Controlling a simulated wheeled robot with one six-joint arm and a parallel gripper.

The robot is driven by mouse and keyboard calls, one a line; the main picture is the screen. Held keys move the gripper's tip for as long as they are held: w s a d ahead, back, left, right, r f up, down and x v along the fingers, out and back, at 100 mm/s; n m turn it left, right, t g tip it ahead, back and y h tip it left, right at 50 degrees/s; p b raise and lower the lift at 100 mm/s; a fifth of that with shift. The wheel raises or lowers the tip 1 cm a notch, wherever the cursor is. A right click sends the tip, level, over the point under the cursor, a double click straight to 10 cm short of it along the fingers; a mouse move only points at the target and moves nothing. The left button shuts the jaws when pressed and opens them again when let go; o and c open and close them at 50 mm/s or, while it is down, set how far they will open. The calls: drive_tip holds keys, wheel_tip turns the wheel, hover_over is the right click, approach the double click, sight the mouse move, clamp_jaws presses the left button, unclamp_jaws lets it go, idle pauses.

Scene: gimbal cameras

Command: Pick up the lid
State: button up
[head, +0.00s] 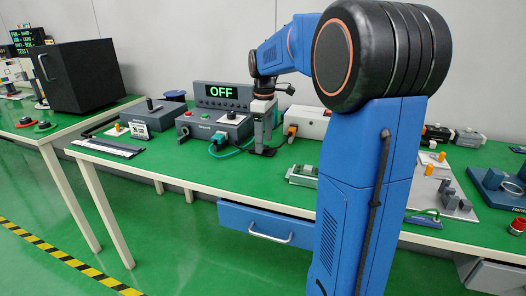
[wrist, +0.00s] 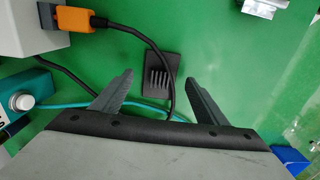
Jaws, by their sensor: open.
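A small dark plate with a row of raised ribs (wrist: 161,62) lies on the green tabletop in the wrist view; it may be the lid, but I cannot tell for sure. My gripper (wrist: 159,76) is open, its two dark fingers spread on either side of the picture's middle, with the ribbed plate between and just beyond their tips. Nothing is held. In the head view my gripper (head: 264,146) points down close to the table, in front of the OFF display (head: 221,92). It largely hides the spot under it there.
A white box (head: 309,122) stands right of my gripper. A blue drawer (head: 265,226) sits below the table's front edge.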

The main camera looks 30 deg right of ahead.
drive_tip(key=shift+f, duration=0.75)
drive_tip(key=shift+c, duration=0.3)
drive_tip(key=c, duration=1.1)
drive_tip(key=shift+r, duration=0.15)
